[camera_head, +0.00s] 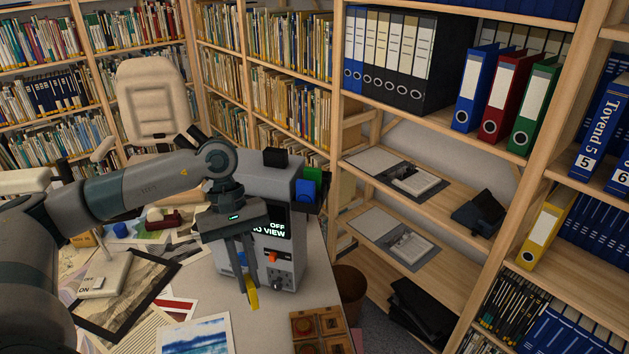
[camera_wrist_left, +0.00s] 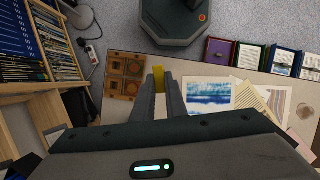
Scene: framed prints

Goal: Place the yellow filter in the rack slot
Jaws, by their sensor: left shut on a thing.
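My left gripper (camera_head: 248,290) points down in front of the grey device and is shut on the yellow filter (camera_head: 252,299). In the left wrist view, the yellow filter (camera_wrist_left: 158,74) shows between the fingertips (camera_wrist_left: 160,88). The grey device (camera_head: 285,225) stands on the table with a display reading "OFF" and "NO VIEW", partly hidden by my gripper. On its right side is a small dark rack (camera_head: 318,190) holding a green piece (camera_head: 312,174) and a blue piece (camera_head: 305,191). I cannot make out an empty slot clearly. My right gripper is not in view.
A wooden tray with dark red square pieces (camera_head: 305,327) lies at the table's front right edge. Prints, including a blue seascape (camera_head: 195,338), and a black frame (camera_head: 125,290) cover the table. Shelves with binders (camera_head: 505,95) stand to the right. A bin (camera_head: 348,285) sits beyond the table edge.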

